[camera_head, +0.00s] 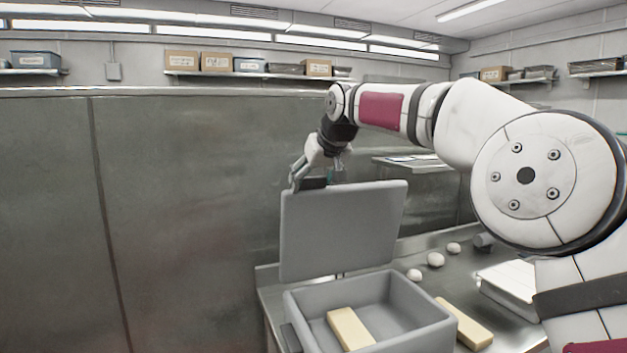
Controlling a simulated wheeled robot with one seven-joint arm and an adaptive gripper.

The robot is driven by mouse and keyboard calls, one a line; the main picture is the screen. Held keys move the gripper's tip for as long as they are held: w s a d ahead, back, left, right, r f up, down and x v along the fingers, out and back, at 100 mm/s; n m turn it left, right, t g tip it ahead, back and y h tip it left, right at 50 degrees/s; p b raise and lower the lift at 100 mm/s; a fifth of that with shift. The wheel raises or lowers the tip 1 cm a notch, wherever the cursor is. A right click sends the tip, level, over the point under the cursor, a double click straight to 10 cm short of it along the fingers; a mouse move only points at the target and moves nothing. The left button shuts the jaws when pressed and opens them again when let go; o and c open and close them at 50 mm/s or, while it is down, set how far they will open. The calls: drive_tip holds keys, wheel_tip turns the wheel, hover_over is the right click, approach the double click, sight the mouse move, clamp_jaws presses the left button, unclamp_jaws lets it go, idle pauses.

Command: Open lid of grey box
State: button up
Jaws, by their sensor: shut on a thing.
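The grey box (425,307) stands on a metal counter in the lower middle of the head view. Its lid (342,230) is raised and stands nearly upright at the back of the box, so the inside shows. A pale yellow block (350,328) lies in the box. My gripper (313,183) is at the top edge of the lid, left of its middle, and is shut on it. The fingertips are partly hidden.
Another pale block (466,325) lies on the counter (405,252) right of the box. Several whitish round things (436,259) lie behind it. A white container (510,285) stands farther right. A large metal panel (180,210) fills the left.

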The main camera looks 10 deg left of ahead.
drive_tip(key=shift+a+f, duration=0.1)
drive_tip(key=shift+f, duration=0.6)
drive_tip(key=o, duration=1.7)
drive_tip(key=shift+r, duration=0.1)
drive_tip(key=shift+r, duration=0.15)
drive_tip(key=shift+r, duration=0.2)
drive_tip(key=v, duration=1.1)
drive_tip(key=shift+s+r, duration=0.15)
drive_tip(key=shift+r, duration=0.05)
drive_tip(key=shift+c, duration=0.6)
